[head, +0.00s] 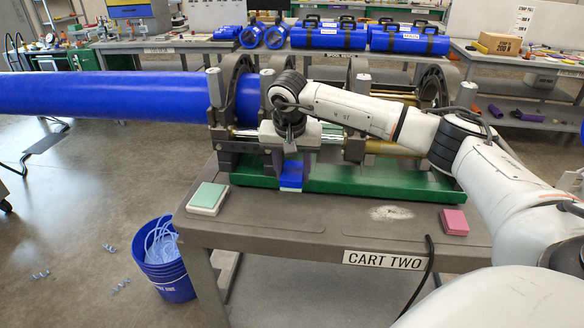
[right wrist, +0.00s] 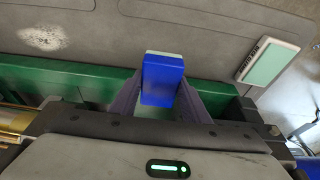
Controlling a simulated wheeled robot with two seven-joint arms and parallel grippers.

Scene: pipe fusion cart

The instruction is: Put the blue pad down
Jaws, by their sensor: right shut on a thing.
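The blue pad (head: 291,177) is in my right gripper (head: 290,166), which points down just in front of the green base of the pipe machine. In the right wrist view the blue pad (right wrist: 162,80) sits between the two fingers of the right gripper (right wrist: 160,95), with a pale strip at its far edge. The right gripper is shut on it. I cannot tell for sure whether the pad touches the cart top (head: 300,233). My left gripper is not in view.
A pale green pad on a white block (head: 208,198) lies at the cart's left corner, and a pink pad (head: 454,222) at its right. A pale worn patch (head: 392,212) marks the bare top between. The machine (head: 330,178) with a long blue pipe (head: 110,95) stands behind.

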